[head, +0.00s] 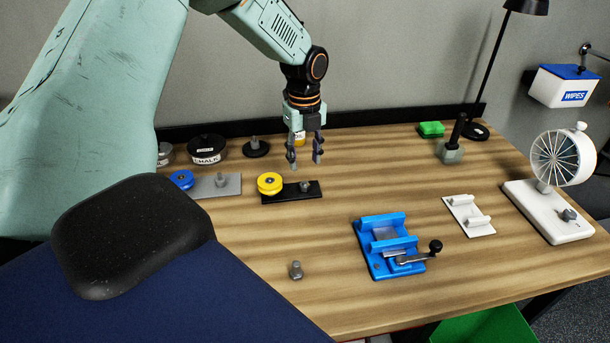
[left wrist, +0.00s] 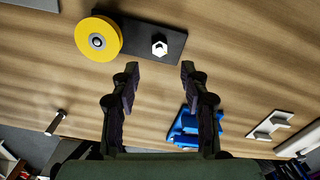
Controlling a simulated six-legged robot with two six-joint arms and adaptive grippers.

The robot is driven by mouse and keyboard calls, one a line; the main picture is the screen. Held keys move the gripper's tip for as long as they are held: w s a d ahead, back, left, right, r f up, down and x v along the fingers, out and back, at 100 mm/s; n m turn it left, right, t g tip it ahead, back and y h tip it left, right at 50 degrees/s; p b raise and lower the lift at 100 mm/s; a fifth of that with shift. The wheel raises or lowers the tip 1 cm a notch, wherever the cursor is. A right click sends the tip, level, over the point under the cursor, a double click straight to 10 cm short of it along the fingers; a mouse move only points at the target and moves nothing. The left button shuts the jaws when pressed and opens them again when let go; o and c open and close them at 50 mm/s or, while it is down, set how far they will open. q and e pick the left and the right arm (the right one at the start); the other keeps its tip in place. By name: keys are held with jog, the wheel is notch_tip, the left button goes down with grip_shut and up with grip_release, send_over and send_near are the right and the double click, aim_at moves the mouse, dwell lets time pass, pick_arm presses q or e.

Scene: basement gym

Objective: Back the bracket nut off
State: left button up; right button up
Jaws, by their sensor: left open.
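A black bracket plate (head: 285,197) lies on the workbench in the head view, with a yellow wheel (head: 270,183) at its left end and a small hex nut (head: 305,187) toward its right end. The left wrist view also shows the plate (left wrist: 181,50), the wheel (left wrist: 98,39) and the bright nut (left wrist: 159,47). My left gripper (head: 305,165) points down above the plate, open and empty. In the left wrist view its fingertips (left wrist: 160,68) stand apart, with the nut just beyond the gap between them. My right gripper is not in view.
Left of the black plate lies a grey plate (head: 228,188) with a blue wheel (head: 181,179). A blue vise-like fixture (head: 367,247), a loose bolt (head: 296,270), a white bracket (head: 472,225) and a white fan-like device (head: 535,220) stand on the bench (head: 330,300). The middle front is mostly clear.

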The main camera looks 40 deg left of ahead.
aim_at(305, 185)
pick_arm(q)
jog(key=shift+a, duration=0.15)
jog(key=shift+f, duration=0.15)
jog(key=f, duration=0.7)
jog(key=shift+s+d+b, duration=0.1)
jog(key=shift+d+b, duration=0.15)
jog(key=shift+b, duration=0.15)
jog(key=shift+d+r, duration=0.1)
jog(key=shift+d, duration=0.15)
jog(key=shift+a+f, duration=0.2)
jog(key=shift+a, duration=0.05)
jog(key=c, duration=0.4)
jog(key=shift+d+r, duration=0.1)
grip_shut()
